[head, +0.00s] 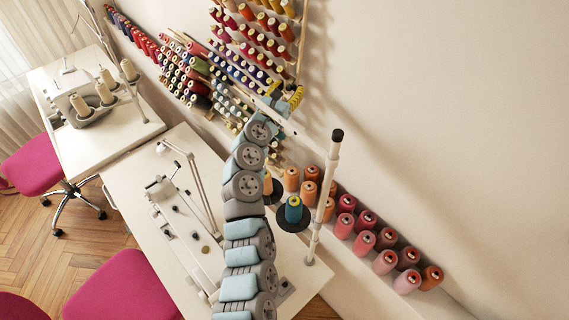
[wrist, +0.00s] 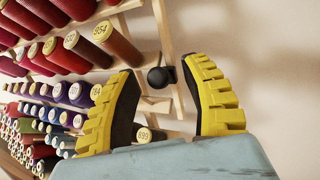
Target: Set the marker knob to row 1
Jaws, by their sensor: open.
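The black round marker knob (wrist: 157,78) shows in the wrist view, in front of the wooden thread rack (wrist: 169,30). My gripper (wrist: 174,82) is open, with its yellow ribbed fingers on either side of the knob in the picture. I cannot tell whether either finger touches it. In the head view my gripper (head: 284,98) is at the right edge of the rack, and the knob cannot be made out there.
Spools fill the rack, such as a dark red one (wrist: 117,42) left of the knob. A white pole (head: 325,195) with a black top stands right of my arm. Orange and pink spools (head: 366,241) line the wall. The wall right of the rack is bare.

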